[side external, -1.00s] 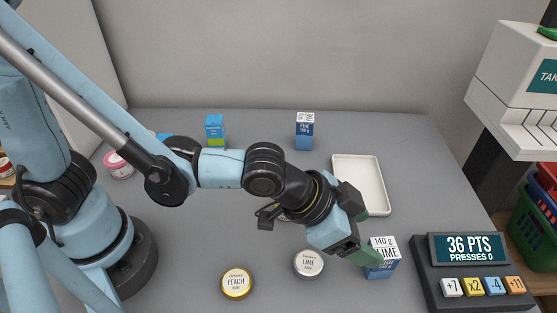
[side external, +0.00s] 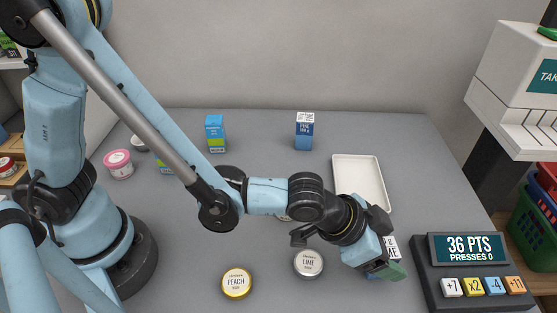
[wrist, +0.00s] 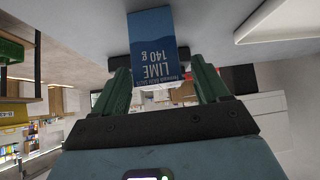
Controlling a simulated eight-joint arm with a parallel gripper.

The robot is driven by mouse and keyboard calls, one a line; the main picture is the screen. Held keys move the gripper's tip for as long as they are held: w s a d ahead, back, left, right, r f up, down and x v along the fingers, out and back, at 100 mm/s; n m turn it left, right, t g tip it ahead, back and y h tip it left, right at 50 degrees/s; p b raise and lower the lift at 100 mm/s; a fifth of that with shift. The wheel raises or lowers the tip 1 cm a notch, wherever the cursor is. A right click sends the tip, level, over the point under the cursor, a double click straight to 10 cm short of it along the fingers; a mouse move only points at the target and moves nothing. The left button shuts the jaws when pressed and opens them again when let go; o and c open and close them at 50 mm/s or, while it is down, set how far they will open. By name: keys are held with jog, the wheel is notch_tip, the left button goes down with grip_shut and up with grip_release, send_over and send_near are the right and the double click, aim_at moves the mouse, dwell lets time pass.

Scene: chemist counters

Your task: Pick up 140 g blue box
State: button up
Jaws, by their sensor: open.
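The 140 g blue box, a blue-and-white box marked LIME 140 g, stands on the counter at the front right; in the side view only part of the box (side external: 391,246) shows behind my gripper (side external: 388,271). In the wrist view the box (wrist: 155,45) appears upside down, its lettered face between the green fingers of my gripper (wrist: 160,64). The fingers are open, one on each side of the box. A gap seems to show beside the box; I cannot tell whether either finger touches it.
A points console (side external: 470,268) stands just right of the box. A white tray (side external: 359,181) lies behind it. A LIME tin (side external: 308,263) and a yellow-rimmed PEACH tin (side external: 237,282) lie to the left. Other blue boxes (side external: 304,131) (side external: 215,132) stand at the back.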

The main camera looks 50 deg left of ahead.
jog(key=c, duration=1.1)
jog(key=shift+c, duration=0.2)
